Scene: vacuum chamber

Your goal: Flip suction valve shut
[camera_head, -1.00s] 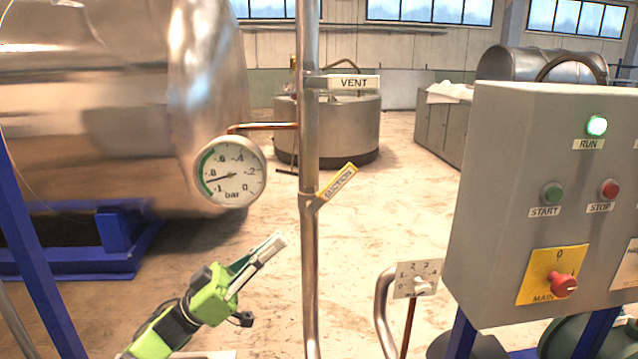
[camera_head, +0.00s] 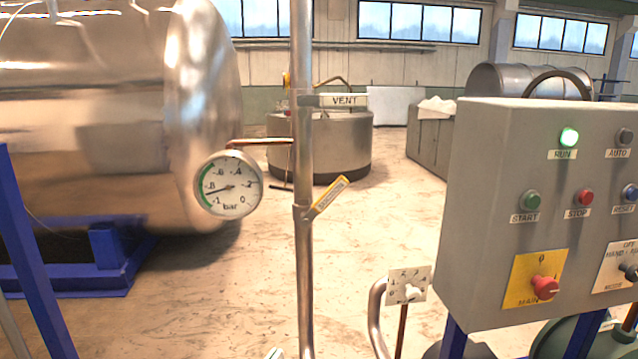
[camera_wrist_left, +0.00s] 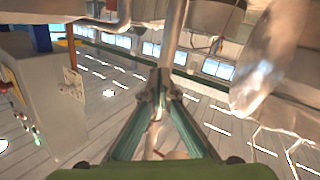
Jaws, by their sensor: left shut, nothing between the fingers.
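The suction valve's lever (camera_head: 328,196) carries a yellow SUCTION label and slants up to the right from the vertical metal pipe (camera_head: 304,270). In the head view only a fingertip of my left gripper (camera_head: 275,353) shows at the bottom edge, left of the pipe and well below the lever. In the left wrist view my left gripper (camera_wrist_left: 160,82) has its fingers together and empty, with a pipe (camera_wrist_left: 175,30) beyond the tips. I cannot tell whether they touch it. My right gripper is in no view.
The VENT lever (camera_head: 343,100) sticks out level, higher on the pipe. A round gauge (camera_head: 229,186) hangs left of the pipe, its needle near .8. A grey control box (camera_head: 480,200) with a lit green RUN lamp stands right. A small dial plate (camera_head: 408,285) is low between them.

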